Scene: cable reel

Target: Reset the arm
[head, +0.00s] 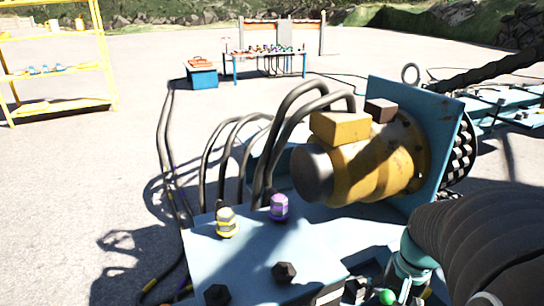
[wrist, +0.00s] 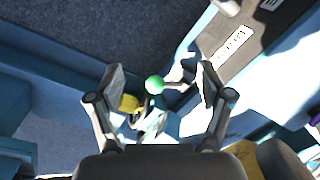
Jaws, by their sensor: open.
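My gripper (wrist: 160,82) is open in the wrist view, with its two fingers spread apart. A green ball-shaped knob (wrist: 154,85) shows between the fingertips, and a yellow part (wrist: 130,103) shows beside it near the left finger. I cannot tell how far below the fingers they are. In the head view my dark, ribbed arm (head: 490,240) fills the lower right. The green knob also shows there (head: 387,297) at the bottom edge, close to my arm. The gripper's fingertips are not clear in the head view.
The blue machine housing (head: 250,262) carries a yellow-striped cap (head: 227,222) and a purple cap (head: 279,207). A yellow motor (head: 370,165) with thick black hoses (head: 265,150) stands behind it. A yellow shelf (head: 60,70) and a workbench (head: 265,55) stand farther back on open ground.

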